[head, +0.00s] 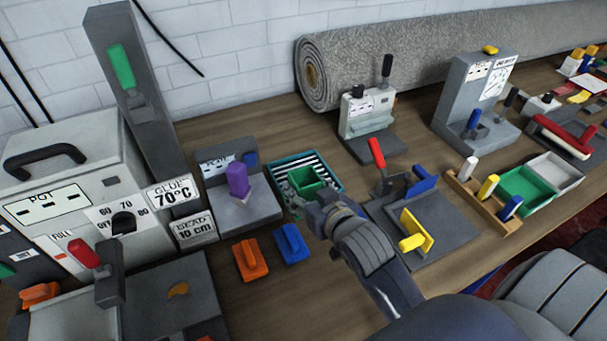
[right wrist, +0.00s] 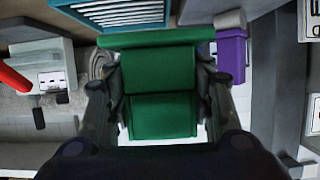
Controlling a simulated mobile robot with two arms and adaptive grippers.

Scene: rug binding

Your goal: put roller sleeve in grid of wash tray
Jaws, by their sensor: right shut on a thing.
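A green, box-like piece (head: 304,183), which I take to be the roller sleeve, is held in my right gripper (head: 325,203). In the right wrist view the green sleeve (right wrist: 160,72) lies between the two fingers, which are shut on it. The wash tray (head: 322,165) has a teal rim and a grid of pale slats. In the head view the sleeve overlaps the tray, and I cannot tell whether it touches the grid. In the right wrist view the tray's grid (right wrist: 120,12) is at the top, beyond the sleeve. My left gripper is not in view.
Left of the tray a purple piece (head: 238,180) stands on a grey device (head: 250,213). Orange (head: 248,260) and blue (head: 291,245) blocks lie in front. A grey plate with a yellow-handled piece (head: 415,231) is at right. A grey machine (head: 368,112) and rolled rug (head: 410,62) are behind.

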